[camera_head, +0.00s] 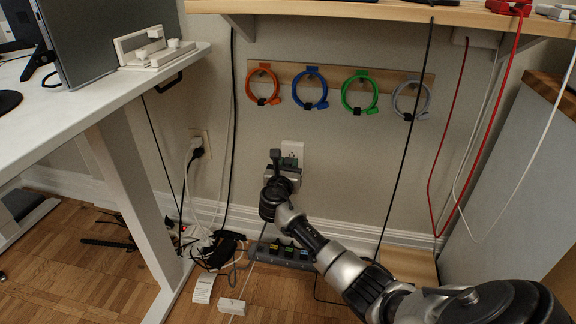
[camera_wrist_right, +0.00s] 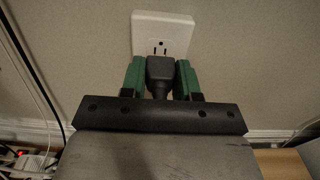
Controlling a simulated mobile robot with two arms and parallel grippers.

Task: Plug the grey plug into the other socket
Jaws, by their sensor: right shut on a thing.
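My right gripper (camera_wrist_right: 160,78), with green fingers, is shut on the dark grey plug (camera_wrist_right: 160,70) in the right wrist view. The plug is upright between the fingers, just below the visible holes of a white wall socket (camera_wrist_right: 177,25). I cannot tell whether its prongs touch or enter the socket. In the head view my right gripper (camera_head: 287,164) is at the same white socket (camera_head: 292,147), covering its lower part; the plug is hidden there. Another wall socket (camera_head: 205,136) to the left holds a black plug and a white plug. My left gripper is not in view.
Coloured cable loops (camera_head: 310,88) hang on a wooden rail above the socket. Black, red and white cables hang at the right. A power strip (camera_head: 285,254) and tangled cables lie on the floor below. A white desk (camera_head: 60,118) stands at left; a wooden desktop (camera_head: 380,10) overhangs above.

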